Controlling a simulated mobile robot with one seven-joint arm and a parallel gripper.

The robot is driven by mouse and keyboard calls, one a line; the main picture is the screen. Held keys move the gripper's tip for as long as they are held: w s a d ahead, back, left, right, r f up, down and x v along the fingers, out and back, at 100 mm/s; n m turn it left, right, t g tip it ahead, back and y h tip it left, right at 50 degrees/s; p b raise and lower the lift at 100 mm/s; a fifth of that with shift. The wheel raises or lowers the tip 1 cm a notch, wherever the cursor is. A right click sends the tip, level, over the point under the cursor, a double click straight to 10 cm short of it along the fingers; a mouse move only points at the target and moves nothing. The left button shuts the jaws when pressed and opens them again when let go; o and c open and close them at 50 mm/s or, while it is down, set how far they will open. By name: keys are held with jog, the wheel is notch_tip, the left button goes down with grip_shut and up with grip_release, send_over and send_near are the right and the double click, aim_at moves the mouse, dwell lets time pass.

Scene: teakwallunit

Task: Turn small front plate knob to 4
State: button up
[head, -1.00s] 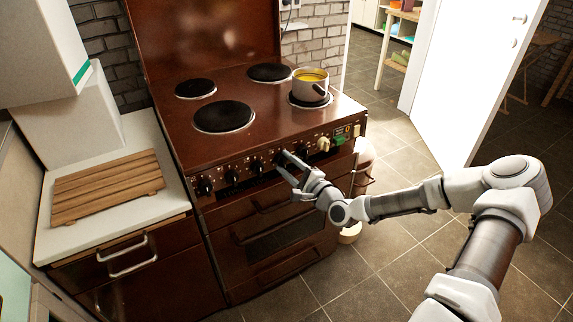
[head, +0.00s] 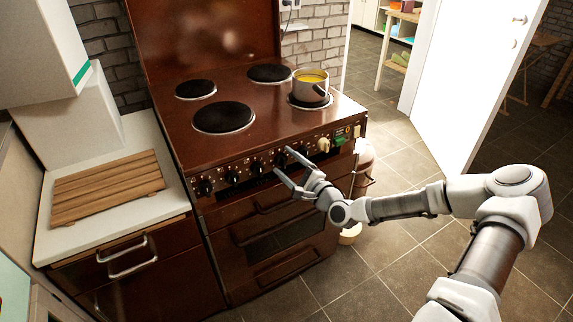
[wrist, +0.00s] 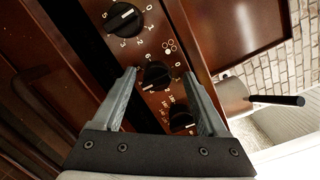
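The brown stove's front panel carries a row of black knobs. In the wrist view, one black knob (wrist: 157,75) lies between the fingertips of my gripper (wrist: 159,73). Its white pointer line is toward its lower-left side; the digit it meets is too small to read surely. A ring symbol of several small circles is printed beside it. My gripper is open, fingers on both sides of this knob with gaps visible. In the head view, my gripper (head: 283,160) is at the middle-right of the knob row. Which plate this knob serves I cannot tell surely.
Neighbouring knobs (wrist: 124,20) and (wrist: 184,122) sit close on either side in the wrist view. A pot (head: 311,87) with yellow contents stands on the right front plate. A bare large plate (head: 223,117) is at front left. Open floor (head: 380,265) lies before the stove.

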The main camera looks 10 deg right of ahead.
jog(key=shift+s+f, duration=0.1)
jog(key=p+v, duration=0.2)
jog(key=v, duration=1.5)
jog(key=shift+s+d, duration=0.1)
